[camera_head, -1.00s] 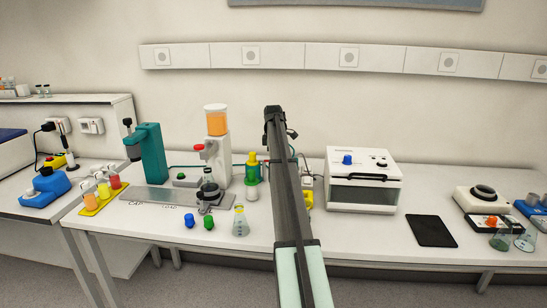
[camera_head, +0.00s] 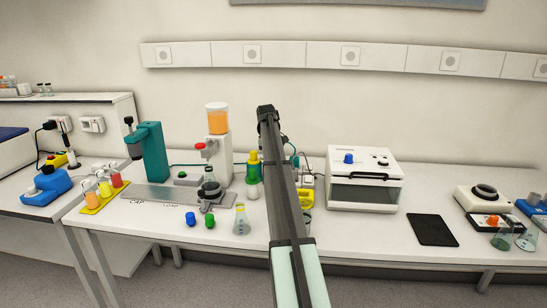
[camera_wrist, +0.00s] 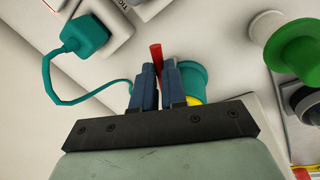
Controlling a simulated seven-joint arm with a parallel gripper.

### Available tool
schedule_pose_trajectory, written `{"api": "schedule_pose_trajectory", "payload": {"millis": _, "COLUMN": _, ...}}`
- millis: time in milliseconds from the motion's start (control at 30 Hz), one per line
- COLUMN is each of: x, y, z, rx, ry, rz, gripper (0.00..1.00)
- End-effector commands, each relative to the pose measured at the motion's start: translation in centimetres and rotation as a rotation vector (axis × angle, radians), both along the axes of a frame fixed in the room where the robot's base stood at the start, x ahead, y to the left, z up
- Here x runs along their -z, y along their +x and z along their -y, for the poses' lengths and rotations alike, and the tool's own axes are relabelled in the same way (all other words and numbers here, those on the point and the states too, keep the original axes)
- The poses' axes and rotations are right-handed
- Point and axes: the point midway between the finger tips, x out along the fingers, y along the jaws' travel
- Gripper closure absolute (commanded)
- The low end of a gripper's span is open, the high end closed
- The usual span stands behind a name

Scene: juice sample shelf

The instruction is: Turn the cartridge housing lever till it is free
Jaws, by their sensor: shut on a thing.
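In the wrist view my gripper (camera_wrist: 157,72) has its two dark blue fingers closed around a red lever (camera_wrist: 156,52), whose upper end sticks out beyond the fingertips. A teal round body (camera_wrist: 192,80), likely the cartridge housing, is right beside and behind the right finger. A bit of yellow (camera_wrist: 193,101) shows under it. The lever's root is hidden by the fingers. In the head view my arm covers the gripper and the lever.
A teal plug and cable (camera_wrist: 85,36) lie left of the fingers. A green part (camera_wrist: 296,48) stands at right. In the head view a green and yellow bottle (camera_head: 253,168) stands left of my arm, and a white box (camera_head: 364,180) stands to its right.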

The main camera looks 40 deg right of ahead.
Motion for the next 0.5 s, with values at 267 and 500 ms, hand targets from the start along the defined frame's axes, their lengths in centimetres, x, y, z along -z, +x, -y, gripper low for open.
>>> {"api": "schedule_pose_trajectory", "payload": {"millis": 267, "x": 0.0, "y": -0.1, "z": -0.8, "rx": 0.189, "ry": -0.001, "rz": -0.002, "gripper": 1.00}}
{"api": "schedule_pose_trajectory", "payload": {"millis": 500, "x": 0.0, "y": -0.1, "z": -1.2, "rx": 0.282, "ry": 0.000, "rz": -0.002, "gripper": 1.00}}
